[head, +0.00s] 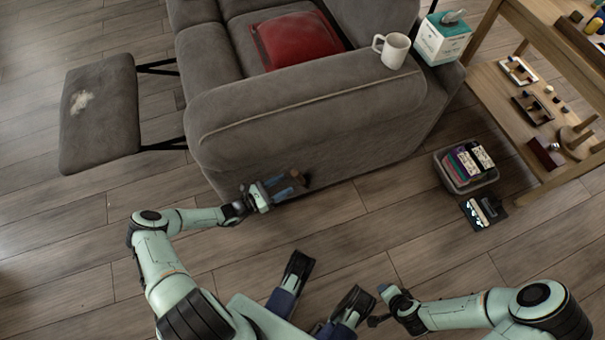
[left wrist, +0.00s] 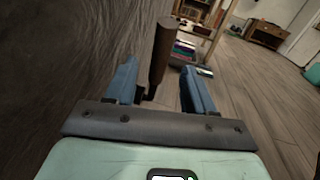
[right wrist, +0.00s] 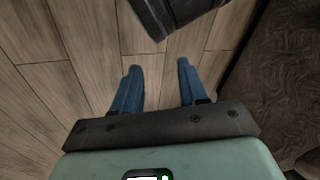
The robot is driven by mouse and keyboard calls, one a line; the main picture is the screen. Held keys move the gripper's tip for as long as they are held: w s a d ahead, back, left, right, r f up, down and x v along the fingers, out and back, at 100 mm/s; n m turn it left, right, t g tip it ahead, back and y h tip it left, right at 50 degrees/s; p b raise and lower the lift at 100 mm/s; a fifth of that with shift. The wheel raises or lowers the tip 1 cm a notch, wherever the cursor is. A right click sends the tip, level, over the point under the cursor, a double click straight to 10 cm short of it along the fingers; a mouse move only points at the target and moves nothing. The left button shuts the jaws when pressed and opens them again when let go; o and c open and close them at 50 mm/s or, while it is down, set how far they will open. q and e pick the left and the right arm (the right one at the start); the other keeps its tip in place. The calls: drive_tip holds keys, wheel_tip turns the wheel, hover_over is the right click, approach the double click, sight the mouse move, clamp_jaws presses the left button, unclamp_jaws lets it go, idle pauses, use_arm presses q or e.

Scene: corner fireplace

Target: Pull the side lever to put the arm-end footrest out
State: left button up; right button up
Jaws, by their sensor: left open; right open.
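The grey sofa (head: 310,120) stands with its near arm facing me. A brown side lever (head: 304,179) sticks out low on that arm's outer face. My left gripper (head: 284,187) is open at the lever, its blue fingers pointing toward it. In the left wrist view the lever (left wrist: 163,50) stands upright between the two open fingers (left wrist: 158,75), and I cannot tell whether they touch it. A grey footrest pad (head: 100,115) stands out from the sofa front at the left on black struts. My right gripper (right wrist: 160,75) is open and empty above the floor.
A white mug (head: 392,50) and a tissue box (head: 442,40) rest on the sofa. A red cushion (head: 297,39) lies on the seat. A bin (head: 466,168) stands on the floor by a wooden table (head: 485,75) at the right. The floor before the sofa arm is mostly clear.

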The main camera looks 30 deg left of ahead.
sight(301, 181)
use_arm(q)
drive_tip(key=b+x, duration=0.1)
drive_tip(key=x, duration=0.8)
drive_tip(key=shift+d+f+b, duration=0.1)
drive_tip(key=shift+b, duration=0.3)
use_arm(e)
drive_tip(key=shift+g, duration=0.7)
drive_tip(key=s+f, duration=0.3)
drive_tip(key=s, duration=0.1)
drive_tip(key=shift+d+f, duration=0.3)
drive_tip(key=shift+d, duration=0.05)
